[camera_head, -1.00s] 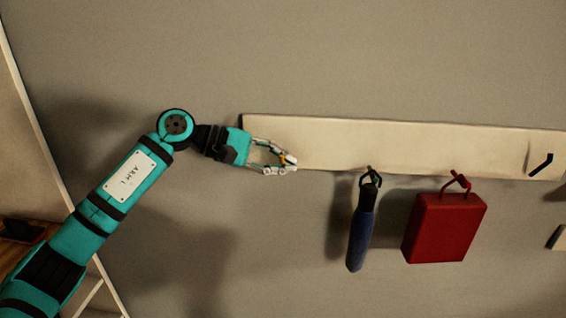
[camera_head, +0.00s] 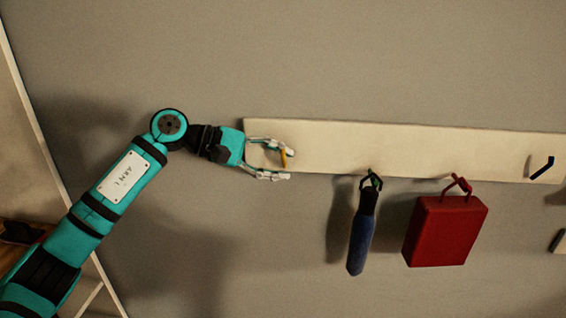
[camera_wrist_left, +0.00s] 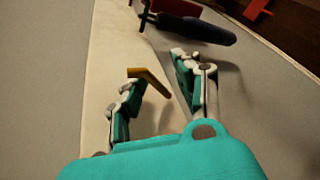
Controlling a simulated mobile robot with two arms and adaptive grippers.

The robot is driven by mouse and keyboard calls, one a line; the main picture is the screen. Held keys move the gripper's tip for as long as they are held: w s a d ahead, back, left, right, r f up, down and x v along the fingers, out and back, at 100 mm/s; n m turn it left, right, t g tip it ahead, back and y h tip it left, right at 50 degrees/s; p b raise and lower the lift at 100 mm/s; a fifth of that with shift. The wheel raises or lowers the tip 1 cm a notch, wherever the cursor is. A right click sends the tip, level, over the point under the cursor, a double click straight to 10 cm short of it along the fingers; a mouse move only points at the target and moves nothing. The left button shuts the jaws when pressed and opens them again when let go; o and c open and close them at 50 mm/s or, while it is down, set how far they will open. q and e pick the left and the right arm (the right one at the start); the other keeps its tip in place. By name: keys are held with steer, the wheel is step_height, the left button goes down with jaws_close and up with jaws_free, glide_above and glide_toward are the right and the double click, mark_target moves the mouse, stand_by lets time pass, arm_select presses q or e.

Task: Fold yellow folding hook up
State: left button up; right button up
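The yellow folding hook (camera_head: 283,157) is near the left end of the pale wall board (camera_head: 400,145). In the left wrist view the hook (camera_wrist_left: 150,80) is a bent yellow bar sticking out from the board. My left gripper (camera_head: 287,164) is open at the board's left end. Its fingers are spread, one above and one below, with the hook at the upper finger's tip. In the left wrist view the gripper (camera_wrist_left: 158,88) has the hook across the left finger's tip, reaching into the gap. Whether they touch is unclear. My right gripper is out of view.
A blue-handled item (camera_head: 362,230) hangs from a dark hook right of the gripper. A red box-shaped item (camera_head: 446,230) hangs from a red hook further right. A black hook (camera_head: 543,167) at the board's right end is empty. The wall above is clear.

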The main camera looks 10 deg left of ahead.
arm_select(q)
steer(key=v, duration=1.1)
steer(key=shift+f, duration=0.2)
steer(key=shift+c, duration=1)
steer(key=d+f+n+h, duration=0.1)
steer(key=s+d+f+n+h+b, duration=0.1)
steer(key=d+f, duration=0.1)
steer(key=shift+d+f+n, duration=0.1)
steer(key=shift+d+n, duration=0.1)
steer(key=shift+n, duration=0.2)
steer(key=c, duration=0.4)
steer(key=d+f+n+h, duration=0.1)
steer(key=n, duration=0.1)
steer(key=s+d+f+n+h+b, duration=0.1)
steer(key=d+f+n, duration=0.1)
steer(key=n, duration=0.1)
steer(key=s+d+f+n+t+h, duration=0.1)
steer(key=n, duration=0.1)
steer(key=shift+s+d+f+n, duration=0.15)
steer(key=shift+n, duration=0.15)
jaws_close()
step_height(320, 180, down, 4)
steer(key=s+n+t+h+b, duration=0.2)
steer(key=n+t, duration=0.5)
steer(key=n, duration=0.9)
steer(key=w+d+r+p, duration=0.4)
steer(key=w+r+p, duration=0.1)
steer(key=w+p, duration=0.1)
steer(key=shift+r, duration=0.2)
